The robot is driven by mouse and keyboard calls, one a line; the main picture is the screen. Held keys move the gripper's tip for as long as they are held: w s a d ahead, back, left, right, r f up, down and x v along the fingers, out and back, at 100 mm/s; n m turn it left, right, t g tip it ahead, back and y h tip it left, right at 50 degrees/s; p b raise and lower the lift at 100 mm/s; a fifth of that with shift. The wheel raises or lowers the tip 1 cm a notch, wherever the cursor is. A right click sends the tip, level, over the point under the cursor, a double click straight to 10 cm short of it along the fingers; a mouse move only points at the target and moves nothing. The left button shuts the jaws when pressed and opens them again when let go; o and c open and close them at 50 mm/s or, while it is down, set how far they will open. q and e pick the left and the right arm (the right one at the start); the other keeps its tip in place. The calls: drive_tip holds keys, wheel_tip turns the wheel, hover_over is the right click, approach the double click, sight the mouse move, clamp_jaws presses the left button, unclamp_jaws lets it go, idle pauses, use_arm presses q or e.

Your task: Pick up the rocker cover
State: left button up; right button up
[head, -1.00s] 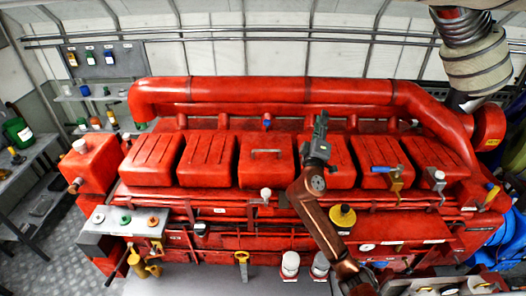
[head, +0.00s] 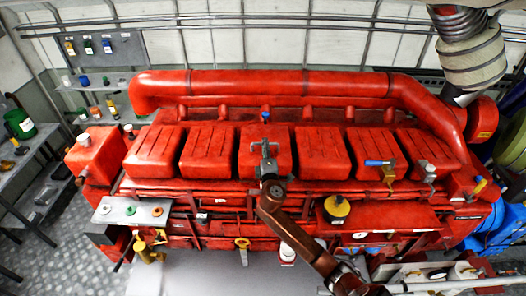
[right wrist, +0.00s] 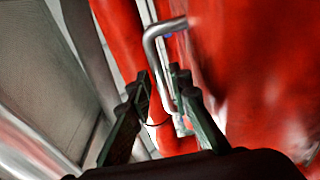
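The rocker cover (head: 250,158) with the metal bar handle is the third red cover from the left on the engine. My right gripper (head: 266,155) is in front of it in the head view and hides part of the cover and its handle. In the right wrist view, the gripper's two fingers (right wrist: 161,85) are apart. The bent metal handle (right wrist: 154,50) runs down between them, nearer the right finger. I cannot tell whether a finger touches it. The red cover surface (right wrist: 265,70) fills the right side of that view. My left gripper is not in view.
Similar red covers stand close on both sides, such as the one at left (head: 208,152) and right (head: 322,155). A thick red pipe (head: 270,86) runs behind them. A blue-handled valve (head: 378,163) stands farther right. A tray (head: 110,212) is at the front left.

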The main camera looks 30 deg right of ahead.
drive_tip(key=shift+x, duration=1.2)
drive_tip(key=shift+s, duration=0.15)
drive_tip(key=shift+c, duration=0.8)
clamp_jaws()
drive_tip(key=shift+r, duration=0.15)
